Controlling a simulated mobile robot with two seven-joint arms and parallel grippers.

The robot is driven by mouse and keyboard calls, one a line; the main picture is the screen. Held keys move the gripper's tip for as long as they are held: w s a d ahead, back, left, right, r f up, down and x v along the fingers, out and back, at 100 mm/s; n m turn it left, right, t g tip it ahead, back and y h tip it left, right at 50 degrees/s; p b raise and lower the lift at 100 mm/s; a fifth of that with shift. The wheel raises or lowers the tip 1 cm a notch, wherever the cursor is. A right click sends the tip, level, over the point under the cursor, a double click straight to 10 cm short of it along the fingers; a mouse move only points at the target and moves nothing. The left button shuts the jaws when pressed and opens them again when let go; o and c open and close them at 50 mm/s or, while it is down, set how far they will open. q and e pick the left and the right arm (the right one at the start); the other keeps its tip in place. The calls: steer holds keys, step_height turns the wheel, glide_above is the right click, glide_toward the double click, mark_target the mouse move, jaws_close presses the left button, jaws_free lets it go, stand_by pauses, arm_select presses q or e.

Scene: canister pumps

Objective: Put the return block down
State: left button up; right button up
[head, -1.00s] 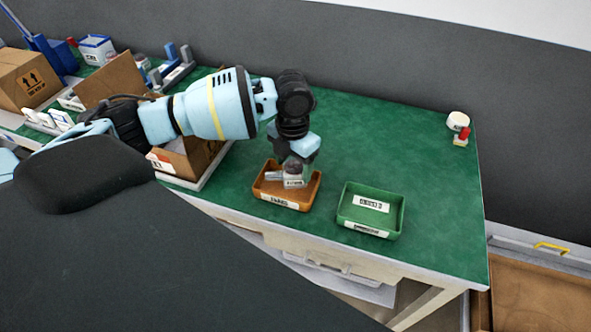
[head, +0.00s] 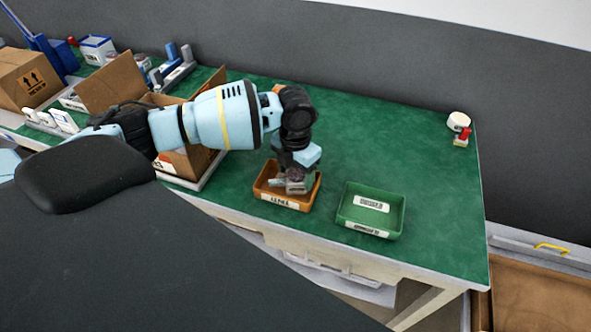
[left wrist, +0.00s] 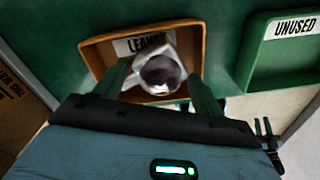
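The return block, a pale grey block with a dark round top, shows in the left wrist view (left wrist: 160,72) between my fingers. In the head view the block (head: 297,186) is low inside the orange tray (head: 262,190). The tray also shows in the left wrist view (left wrist: 98,58), its label partly covered and starting "LEA". My left gripper (head: 296,176) points down into this tray, its two fingers at the block's sides, shut on it. Whether the block's underside touches the tray floor is hidden.
A green tray (head: 345,212) labelled "UNUSED" in the left wrist view (left wrist: 250,75) stands just right of the orange one. An open cardboard box (head: 200,160) is at left. A small white round item and a red-topped item (head: 461,138) sit far right. The green tabletop behind is clear.

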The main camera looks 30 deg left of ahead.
arm_select(q)
steer(key=o, duration=0.4)
steer(key=shift+c, duration=0.2)
step_height(320, 180, up, 12)
steer(key=shift+r+p, duration=0.2)
steer(key=shift+p, duration=0.1)
stand_by(0.4)
